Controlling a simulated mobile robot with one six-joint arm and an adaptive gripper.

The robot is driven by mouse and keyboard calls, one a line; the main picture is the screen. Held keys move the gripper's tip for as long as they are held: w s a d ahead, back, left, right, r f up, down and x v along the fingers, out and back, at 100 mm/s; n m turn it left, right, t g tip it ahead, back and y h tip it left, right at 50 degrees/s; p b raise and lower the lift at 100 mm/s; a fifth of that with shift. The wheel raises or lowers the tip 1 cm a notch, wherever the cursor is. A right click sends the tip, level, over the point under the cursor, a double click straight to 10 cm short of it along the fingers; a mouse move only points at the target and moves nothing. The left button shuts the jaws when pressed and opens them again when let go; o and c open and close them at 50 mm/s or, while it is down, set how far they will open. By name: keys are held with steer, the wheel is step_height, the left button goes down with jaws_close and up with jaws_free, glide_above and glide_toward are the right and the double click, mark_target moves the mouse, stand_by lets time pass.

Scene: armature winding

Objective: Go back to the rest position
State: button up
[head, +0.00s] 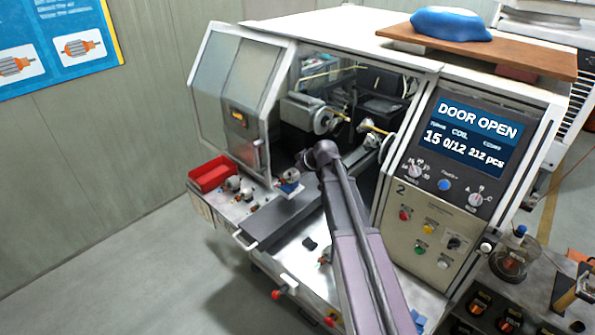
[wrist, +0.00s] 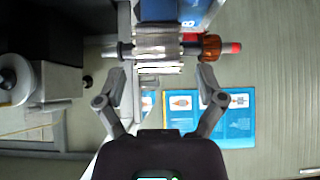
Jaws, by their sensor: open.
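In the wrist view my gripper (wrist: 161,74) is open, its two fingers spread wide with nothing between the pads. An armature (wrist: 158,46) with a silver laminated core, a steel shaft, a copper-coloured part and a red end lies across the view just beyond the fingertips. A blue holder or block (wrist: 192,14) shows behind it, partly cut off. In the head view my arm reaches up to the front of the winding machine (head: 330,22); its end hides most of the gripper. A small blue block (head: 288,186) is beside the arm's end.
The machine's door (head: 238,85) stands open at the left, and its screen (head: 474,128) reads DOOR OPEN. A red bin (head: 212,174) and several small parts sit on the front shelf. A wooden board (head: 480,52) lies on top. The floor at left (head: 120,260) is clear.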

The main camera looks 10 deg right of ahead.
mark_target(295, 180)
steer(key=shift+s, duration=0.1)
steer(key=shift+s+d, duration=0.15)
steer(key=shift+s, duration=0.05)
steer(key=shift+s+d+f, duration=0.2)
steer(key=shift+s+f, duration=0.05)
steer(key=shift+s, duration=0.35)
steer(key=shift+s+d+f, duration=0.2)
steer(key=shift+s, duration=0.35)
steer(key=s+f+m+g+h+b, duration=0.1)
steer(key=s+f+b, duration=0.3)
steer(key=s, duration=0.4)
steer(key=s+f+m+g+h+b, duration=0.2)
steer(key=s+f+m+g+b, duration=0.1)
steer(key=s+f, duration=0.4)
steer(key=s+f+m+g+h+b, duration=0.1)
steer(key=s+f+m+g+b, duration=0.1)
steer(key=s+f+b, duration=0.4)
steer(key=shift+s+a+m+g+h, duration=0.15)
steer(key=shift+s+m+h, duration=0.1)
steer(key=shift+s, duration=0.8)
steer(key=shift+s+d+m+g+h, duration=0.15)
steer(key=shift+s+m, duration=0.1)
steer(key=shift+s, duration=0.75)
steer(key=shift+s+a+r, duration=0.1)
steer(key=shift+s, duration=0.05)
